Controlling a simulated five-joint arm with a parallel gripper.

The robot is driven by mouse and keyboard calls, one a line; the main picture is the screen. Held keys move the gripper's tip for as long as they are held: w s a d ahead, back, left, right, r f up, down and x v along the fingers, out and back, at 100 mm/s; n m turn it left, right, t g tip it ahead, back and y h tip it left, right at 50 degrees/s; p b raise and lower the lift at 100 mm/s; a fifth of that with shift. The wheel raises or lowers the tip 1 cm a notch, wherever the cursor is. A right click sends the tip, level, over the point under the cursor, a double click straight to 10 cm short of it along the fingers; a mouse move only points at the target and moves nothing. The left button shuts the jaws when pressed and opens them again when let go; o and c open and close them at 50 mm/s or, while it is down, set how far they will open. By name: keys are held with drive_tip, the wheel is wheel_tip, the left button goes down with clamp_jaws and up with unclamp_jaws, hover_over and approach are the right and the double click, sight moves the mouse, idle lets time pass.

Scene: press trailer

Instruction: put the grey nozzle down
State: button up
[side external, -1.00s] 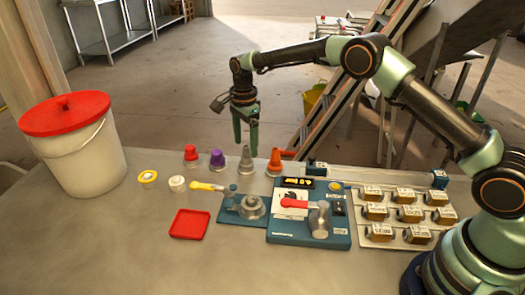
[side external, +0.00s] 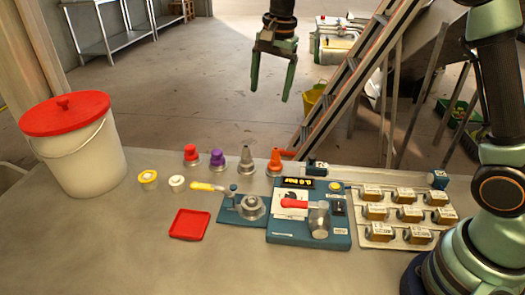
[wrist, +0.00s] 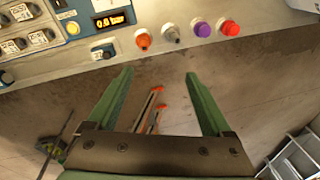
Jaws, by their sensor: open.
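The grey nozzle (side external: 246,160) stands upright on the table in the side external view, in a row between the purple nozzle (side external: 217,160) and the orange nozzle (side external: 275,162). It also shows in the wrist view (wrist: 171,33), apart from my fingers. My gripper (side external: 271,95) is open and empty, raised well above and beyond the table's far edge.
A red nozzle (side external: 191,156) ends the row at left. A blue press unit (side external: 305,240), a red tray (side external: 190,224), a tray of brass-coloured blocks (side external: 408,240) and a lidded white bucket (side external: 85,160) share the table. The front of the table (side external: 130,260) is clear.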

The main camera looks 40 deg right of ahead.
drive_tip(key=s+d+r+n+t, duration=0.1)
drive_tip(key=s+d+r+n, duration=0.15)
drive_tip(key=s, duration=0.35)
drive_tip(key=s+d+r+n+t, duration=0.1)
drive_tip(key=s+r+n, duration=0.1)
drive_tip(key=s+n, duration=0.3)
drive_tip(key=s+d+f+n+t, duration=0.1)
drive_tip(key=s+f+n, duration=0.3)
drive_tip(key=s, duration=0.6)
drive_tip(key=shift+f+n+t, duration=0.2)
drive_tip(key=shift+n+t, duration=0.15)
drive_tip(key=shift+t, duration=0.05)
